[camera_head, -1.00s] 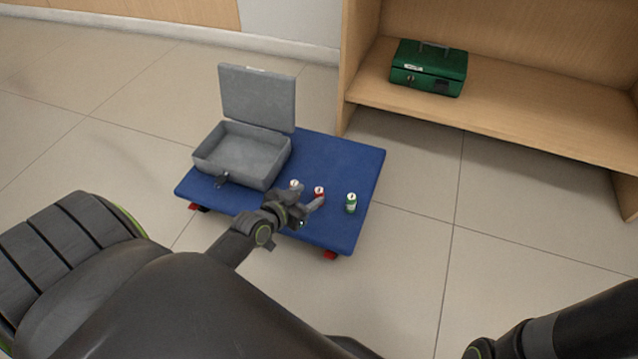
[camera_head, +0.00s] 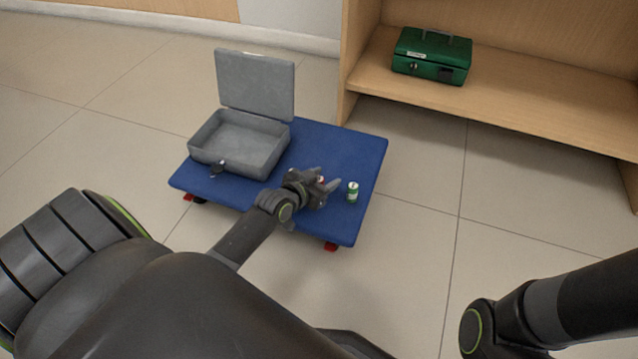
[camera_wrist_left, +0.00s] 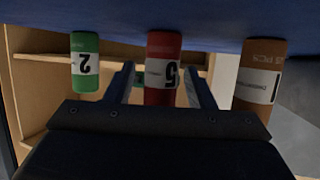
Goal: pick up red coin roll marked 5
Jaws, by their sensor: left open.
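The red coin roll marked 5 (camera_wrist_left: 163,50) stands on the blue platform top (camera_head: 345,150), upside down in the left wrist view. In the head view only a bit of its top (camera_head: 321,179) shows between the fingers. My left gripper (camera_head: 326,183) is open, with one finger on each side of the red roll; I cannot tell whether they touch it. A green roll marked 2 (camera_wrist_left: 85,60) stands to one side, also in the head view (camera_head: 352,191). An orange-brown roll marked 1 (camera_wrist_left: 260,75) stands on the other side, hidden in the head view. My right gripper is out of view.
An open grey cash box (camera_head: 205,152) stands on the platform's left part, its lid raised. A closed green cash box (camera_head: 431,57) sits on the wooden shelf (camera_head: 520,110) at the back right. The platform is bare behind the rolls.

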